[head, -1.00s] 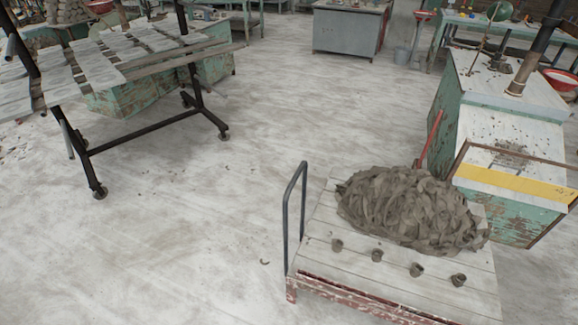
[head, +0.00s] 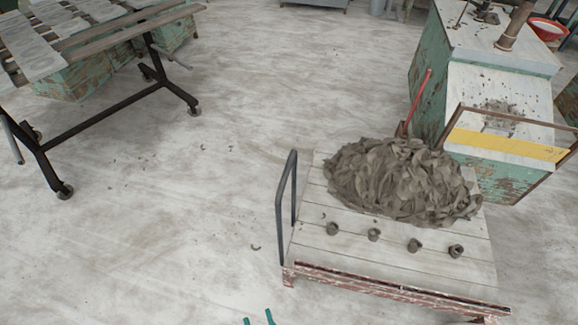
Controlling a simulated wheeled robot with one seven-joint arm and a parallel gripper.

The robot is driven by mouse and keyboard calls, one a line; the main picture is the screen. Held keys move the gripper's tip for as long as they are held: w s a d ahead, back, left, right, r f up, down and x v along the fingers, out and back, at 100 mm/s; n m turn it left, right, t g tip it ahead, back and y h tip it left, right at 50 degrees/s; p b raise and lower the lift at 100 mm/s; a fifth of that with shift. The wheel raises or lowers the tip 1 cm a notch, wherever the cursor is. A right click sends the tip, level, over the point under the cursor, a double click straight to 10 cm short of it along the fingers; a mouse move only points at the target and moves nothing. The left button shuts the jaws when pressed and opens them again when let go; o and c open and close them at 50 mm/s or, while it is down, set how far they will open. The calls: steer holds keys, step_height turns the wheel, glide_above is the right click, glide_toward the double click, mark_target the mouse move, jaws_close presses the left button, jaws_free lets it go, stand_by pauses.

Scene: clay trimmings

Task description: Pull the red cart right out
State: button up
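The red cart (head: 315,249) is a low flat trolley with a pale plank deck and worn red edging along its near side. Its dark upright handle (head: 293,160) is a hoop at the deck's left end. A big heap of grey-brown clay trimmings (head: 400,182) lies on the far part of the deck. Several small clay pieces (head: 374,234) stand in a row in front of it. Two teal fingertips of my gripper (head: 259,318) show at the bottom edge, apart from each other with floor between them. They are left of and nearer than the cart, not touching it.
A green machine (head: 428,82) with a yellow-striped front stands close behind the cart's far right. A red-handled tool (head: 418,100) stands upright behind the heap. A black wheeled rack (head: 110,115) stands at upper left. The floor (head: 150,235) left of the cart is open, with small scraps.

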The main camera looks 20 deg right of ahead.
steer(key=w+f+n, duration=0.1)
steer(key=w+f, duration=0.4)
steer(key=w, duration=0.3)
steer(key=m+g+h, duration=0.1)
steer(key=g+h, duration=0.4)
steer(key=h, duration=0.7)
glide_toward(287, 171)
steer(key=f, duration=0.1)
steer(key=x, duration=1)
steer(key=shift+w+d, duration=0.15)
steer(key=shift+w, duration=0.25)
jaws_close()
